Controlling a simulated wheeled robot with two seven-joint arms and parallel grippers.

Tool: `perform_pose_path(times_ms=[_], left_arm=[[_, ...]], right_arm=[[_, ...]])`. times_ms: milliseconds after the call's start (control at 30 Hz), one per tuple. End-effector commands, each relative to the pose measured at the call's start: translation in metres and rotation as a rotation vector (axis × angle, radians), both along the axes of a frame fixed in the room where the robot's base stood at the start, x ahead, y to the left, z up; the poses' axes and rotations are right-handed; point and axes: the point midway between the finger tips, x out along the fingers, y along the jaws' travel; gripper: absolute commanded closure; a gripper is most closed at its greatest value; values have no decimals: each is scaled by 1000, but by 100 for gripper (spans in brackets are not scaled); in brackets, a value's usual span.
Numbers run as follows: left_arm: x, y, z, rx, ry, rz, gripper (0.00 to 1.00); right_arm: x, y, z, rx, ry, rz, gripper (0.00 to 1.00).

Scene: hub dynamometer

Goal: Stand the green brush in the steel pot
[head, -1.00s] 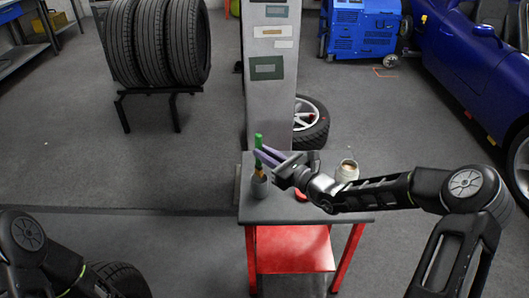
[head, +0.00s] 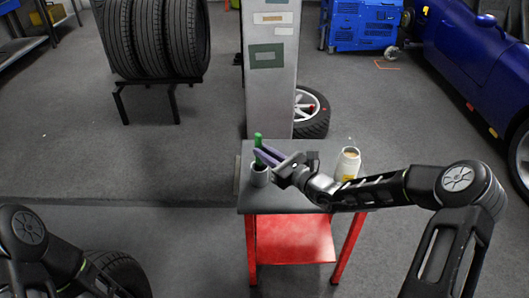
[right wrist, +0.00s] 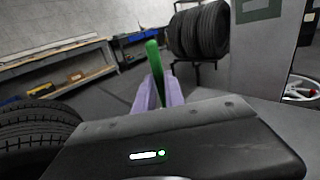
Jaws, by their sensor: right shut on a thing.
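The green brush (head: 258,141) is upright, with its green handle standing above the fingers and its lower end down in the mouth of the steel pot (head: 260,179). The pot is a small grey cup near the left edge of the red cart's top. My right gripper (head: 265,156) is shut on the brush, reaching in from the right just above the pot. In the right wrist view the green handle (right wrist: 154,60) rises between the purple fingers. The bristle end is hidden, so I cannot tell whether it touches the bottom. My left gripper is out of view.
A grey pillar (head: 270,90) rises behind the cart. A tyre rack (head: 160,84) stands at the back left, a blue car (head: 475,60) at the right.

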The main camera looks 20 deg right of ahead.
Motion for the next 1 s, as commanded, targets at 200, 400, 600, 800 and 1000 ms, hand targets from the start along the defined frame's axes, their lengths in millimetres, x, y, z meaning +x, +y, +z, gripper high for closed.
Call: perform_pose_path(times_ms=[200, 400, 600, 800, 1000], left_arm=[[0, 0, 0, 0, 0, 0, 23], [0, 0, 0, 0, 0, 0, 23], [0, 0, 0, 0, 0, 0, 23], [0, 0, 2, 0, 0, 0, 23], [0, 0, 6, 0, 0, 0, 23]], right_arm=[[0, 0, 0, 0, 0, 0, 72], [0, 0, 0, 0, 0, 0, 61], [-1, -1, 0, -1, 1, 0, 61], [-14, -9, 0, -2, 2, -2, 61], [-42, -26, 0, -2, 2, -2, 61]])
